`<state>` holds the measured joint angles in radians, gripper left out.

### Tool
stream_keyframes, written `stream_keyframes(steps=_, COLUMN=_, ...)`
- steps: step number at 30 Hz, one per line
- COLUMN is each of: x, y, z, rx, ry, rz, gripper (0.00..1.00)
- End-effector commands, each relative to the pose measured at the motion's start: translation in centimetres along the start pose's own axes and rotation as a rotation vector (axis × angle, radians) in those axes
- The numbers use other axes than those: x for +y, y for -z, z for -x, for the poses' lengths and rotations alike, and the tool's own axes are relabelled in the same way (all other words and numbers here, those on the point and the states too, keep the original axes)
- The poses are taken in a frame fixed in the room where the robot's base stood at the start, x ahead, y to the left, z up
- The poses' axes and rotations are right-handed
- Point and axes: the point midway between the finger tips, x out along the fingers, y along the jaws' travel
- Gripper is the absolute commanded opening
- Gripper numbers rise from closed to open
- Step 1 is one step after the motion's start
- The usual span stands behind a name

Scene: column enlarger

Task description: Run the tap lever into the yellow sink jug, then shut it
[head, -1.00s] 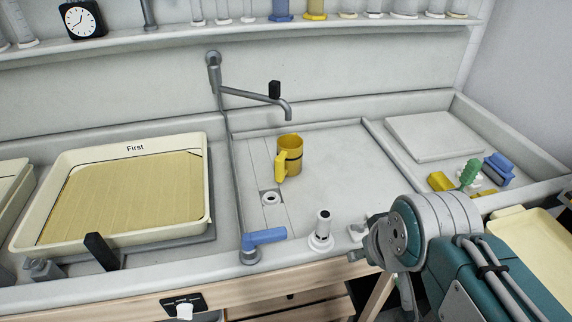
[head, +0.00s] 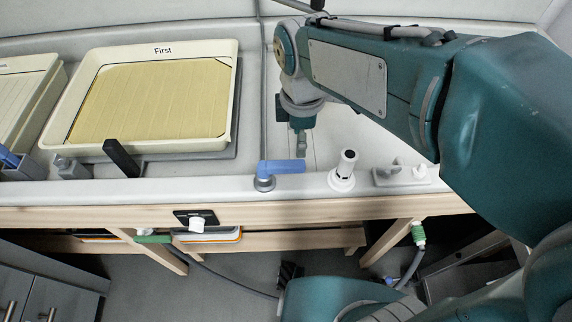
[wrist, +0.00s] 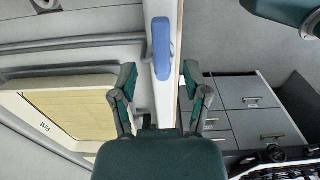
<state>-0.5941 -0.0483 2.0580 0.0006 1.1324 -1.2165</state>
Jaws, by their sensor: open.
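The blue tap lever (head: 283,167) sits on a grey base at the sink's front edge and points right. In the wrist view the lever (wrist: 161,45) lies upright in the picture, its lower end between my spread fingertips. My gripper (wrist: 159,75) is open and empty. In the head view my gripper (head: 300,150) hangs just behind and above the lever's right end; I cannot tell whether they touch. The yellow jug and the tap spout are hidden behind my arm in the head view, and neither shows in the wrist view.
A cream tray marked First (head: 232,110) stands left of the lever, with a black upright piece (head: 121,158) at its front. A white-and-black knob post (head: 344,170) stands close to the lever's right. A dark switch plate (head: 195,219) is on the wooden front below.

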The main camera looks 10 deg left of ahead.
Motion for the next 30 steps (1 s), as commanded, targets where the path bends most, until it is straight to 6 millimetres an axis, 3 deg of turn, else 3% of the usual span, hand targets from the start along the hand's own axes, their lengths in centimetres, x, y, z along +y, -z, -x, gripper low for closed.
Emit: stream_keyframes(steps=30, x=0.0, y=0.0, z=-6.7, rx=0.0, ry=-0.001, rz=-0.004, gripper=0.6)
